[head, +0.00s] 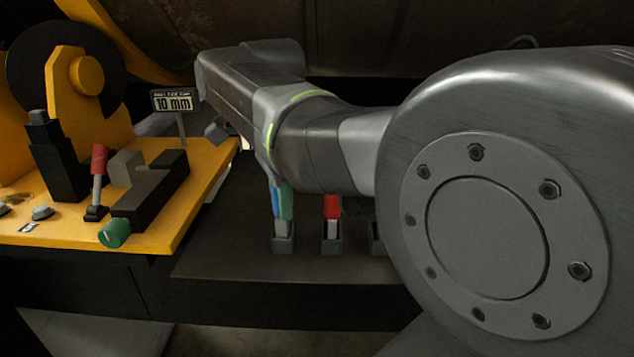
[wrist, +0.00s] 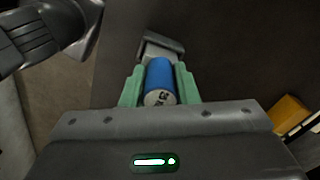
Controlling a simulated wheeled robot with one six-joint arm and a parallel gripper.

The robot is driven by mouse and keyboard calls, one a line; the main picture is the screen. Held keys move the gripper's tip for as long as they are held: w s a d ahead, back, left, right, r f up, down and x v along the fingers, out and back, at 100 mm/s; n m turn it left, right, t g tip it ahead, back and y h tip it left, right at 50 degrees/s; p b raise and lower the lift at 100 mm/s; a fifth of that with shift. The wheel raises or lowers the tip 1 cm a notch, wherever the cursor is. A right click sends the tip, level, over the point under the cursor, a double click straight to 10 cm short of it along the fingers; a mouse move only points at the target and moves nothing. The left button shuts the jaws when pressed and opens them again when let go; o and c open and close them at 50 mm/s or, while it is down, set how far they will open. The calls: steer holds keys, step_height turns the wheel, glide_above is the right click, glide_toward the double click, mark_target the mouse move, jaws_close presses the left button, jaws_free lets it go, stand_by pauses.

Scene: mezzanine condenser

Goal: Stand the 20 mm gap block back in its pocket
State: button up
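The blue-capped gap block (head: 275,203) stands upright with its grey lower end in a dark pocket (head: 283,246) on the dark shelf. In the wrist view its blue cap (wrist: 160,77) shows end-on, with a marking too small to read surely. My gripper (wrist: 160,88) has green fingers on both sides of the cap, and they look closed against it. In the head view a green finger of my gripper (head: 286,202) covers part of the cap. I cannot tell if the block is fully at the pocket's bottom.
A red-capped block (head: 332,207) stands in the neighbouring pocket to the right. Another pocket (head: 377,240) is partly hidden by my arm. At left is a yellow bench (head: 165,222) with a dark fixture, a green knob (head: 114,233) and a "10 mm" sign (head: 174,102).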

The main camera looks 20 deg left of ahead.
steer(key=o, duration=0.4)
step_height(320, 180, up, 14)
steer(key=shift+f+p, duration=0.1)
steer(key=shift+p, duration=0.45)
step_height(320, 180, down, 14)
steer(key=shift+r+b, duration=0.1)
steer(key=shift+b, duration=0.4)
steer(key=shift+r, duration=0.25)
stand_by(0.3)
